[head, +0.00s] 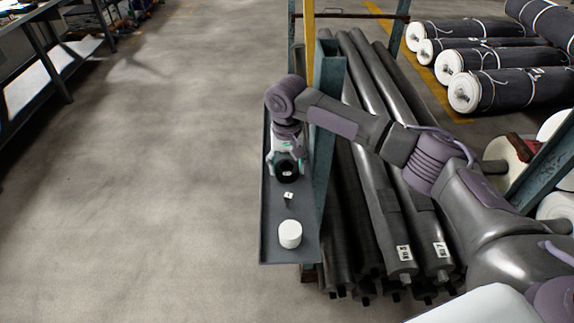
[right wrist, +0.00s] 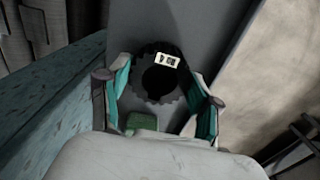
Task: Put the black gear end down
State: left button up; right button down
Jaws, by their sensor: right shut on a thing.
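The black gear (head: 287,174) is at the grey shelf, with a small white label on it. In the right wrist view the gear (right wrist: 139,83) shows its toothed rim, a dark round centre and the label at its upper side. My right gripper (head: 286,160) reaches over the shelf and is shut on the gear. In the right wrist view its teal-padded fingers (right wrist: 163,80) stand on either side of the gear. Whether the gear touches the shelf surface is hard to tell. My left gripper is not in view.
The narrow grey shelf (head: 275,246) holds a white cylinder (head: 290,235) and a small white-labelled piece (head: 288,196). A teal post (head: 325,130) and long dark rolls (head: 366,190) stand close on the right. Open floor (head: 150,180) lies left.

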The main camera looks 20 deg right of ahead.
jog(key=shift+c, duration=1.1)
grip_release()
notch_tip(320, 180, up, 12)
